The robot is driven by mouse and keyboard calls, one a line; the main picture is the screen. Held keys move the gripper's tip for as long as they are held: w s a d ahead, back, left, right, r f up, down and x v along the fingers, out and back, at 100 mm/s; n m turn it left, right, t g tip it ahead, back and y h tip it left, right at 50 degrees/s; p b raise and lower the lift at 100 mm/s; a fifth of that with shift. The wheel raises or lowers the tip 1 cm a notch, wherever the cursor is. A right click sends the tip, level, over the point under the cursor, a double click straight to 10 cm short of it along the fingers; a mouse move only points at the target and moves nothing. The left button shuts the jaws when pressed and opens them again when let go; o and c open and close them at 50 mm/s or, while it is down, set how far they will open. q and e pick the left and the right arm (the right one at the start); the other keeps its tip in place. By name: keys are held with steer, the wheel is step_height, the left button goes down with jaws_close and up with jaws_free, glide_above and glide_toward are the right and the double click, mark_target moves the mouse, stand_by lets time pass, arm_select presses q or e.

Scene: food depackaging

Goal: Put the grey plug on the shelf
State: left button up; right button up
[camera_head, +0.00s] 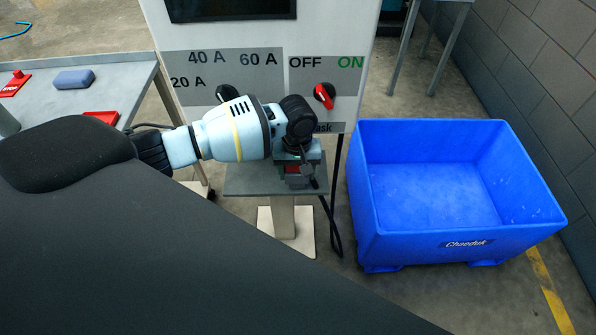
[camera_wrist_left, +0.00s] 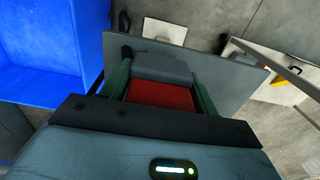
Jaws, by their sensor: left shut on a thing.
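The grey plug (camera_head: 297,182), with a red part, is between the fingers of my left gripper (camera_head: 301,165) in the head view. The left wrist view shows the plug's grey body (camera_wrist_left: 162,68) and red face (camera_wrist_left: 160,94) between the two dark green fingers, which are shut on it. The small grey shelf (camera_head: 245,181) is directly below and beside the plug; its plate also shows in the left wrist view (camera_wrist_left: 232,88). I cannot tell whether the plug touches the plate. My right gripper is in neither view.
A panel (camera_head: 270,82) with amp markings and a red OFF/ON knob (camera_head: 324,95) stands behind the shelf. A blue crate (camera_head: 400,240) stands to the right. A grey table (camera_head: 115,82) at left holds a blue block (camera_head: 74,79) and red items. A black cable (camera_head: 331,225) hangs by the shelf.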

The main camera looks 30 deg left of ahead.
arm_select(q)
steer(key=shift+w+f, duration=0.1)
steer(key=shift+f, duration=0.1)
steer(key=shift+f, duration=0.1)
steer(key=o, duration=1.4)
steer(key=shift+f, duration=0.1)
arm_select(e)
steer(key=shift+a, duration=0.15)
arm_select(q)
step_height(320, 180, up, 7)
steer(key=shift+f+p, duration=0.15)
steer(key=shift+p, duration=0.4)
steer(key=shift+r, duration=0.5)
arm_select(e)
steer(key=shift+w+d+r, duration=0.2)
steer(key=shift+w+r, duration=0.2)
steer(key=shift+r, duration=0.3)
